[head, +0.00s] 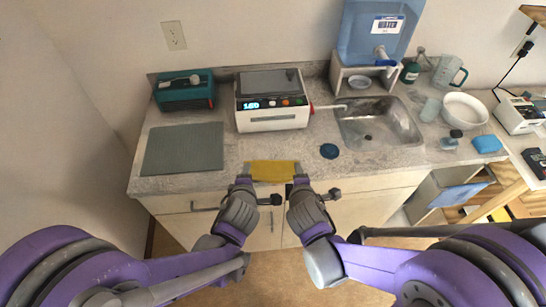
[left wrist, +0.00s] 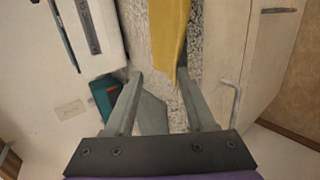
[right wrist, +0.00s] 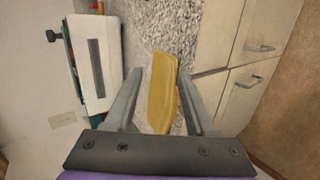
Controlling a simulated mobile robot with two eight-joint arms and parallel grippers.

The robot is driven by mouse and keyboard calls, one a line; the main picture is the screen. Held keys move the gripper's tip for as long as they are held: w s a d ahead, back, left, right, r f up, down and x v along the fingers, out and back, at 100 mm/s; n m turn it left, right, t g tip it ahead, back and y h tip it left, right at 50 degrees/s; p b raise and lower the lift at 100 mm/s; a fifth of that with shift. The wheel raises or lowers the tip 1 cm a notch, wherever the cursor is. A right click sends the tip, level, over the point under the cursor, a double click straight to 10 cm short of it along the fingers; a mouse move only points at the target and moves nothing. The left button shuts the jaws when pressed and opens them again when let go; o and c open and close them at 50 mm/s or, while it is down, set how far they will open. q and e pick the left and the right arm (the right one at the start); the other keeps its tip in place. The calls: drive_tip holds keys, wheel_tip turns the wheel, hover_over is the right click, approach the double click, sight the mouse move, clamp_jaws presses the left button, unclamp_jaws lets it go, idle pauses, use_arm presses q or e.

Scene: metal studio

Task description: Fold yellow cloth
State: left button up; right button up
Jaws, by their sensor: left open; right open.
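The yellow cloth (head: 273,171) lies at the front edge of the counter, in front of the white device. It looks like a narrow strip in the head view. My left gripper (head: 244,180) is open at the cloth's left end; in the left wrist view the cloth (left wrist: 168,40) reaches toward the space between the fingers (left wrist: 158,85). My right gripper (head: 301,181) is open at the cloth's right end; in the right wrist view the cloth (right wrist: 162,90) lies between the open fingers (right wrist: 160,85). I cannot tell whether the fingers touch it.
A grey mat (head: 183,149) lies to the left, with a teal box (head: 184,91) behind it. The white device (head: 271,112) stands behind the cloth. A dark blue disc (head: 329,151) and the sink (head: 377,125) are to the right. Cabinet doors are below the counter edge.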

use_arm(q)
drive_tip(key=s+r, duration=0.6)
drive_tip(key=r, duration=0.2)
drive_tip(key=shift+r, duration=0.25)
use_arm(e)
drive_tip(key=s+r, duration=0.6)
drive_tip(key=r, duration=0.2)
drive_tip(key=shift+r, duration=0.25)
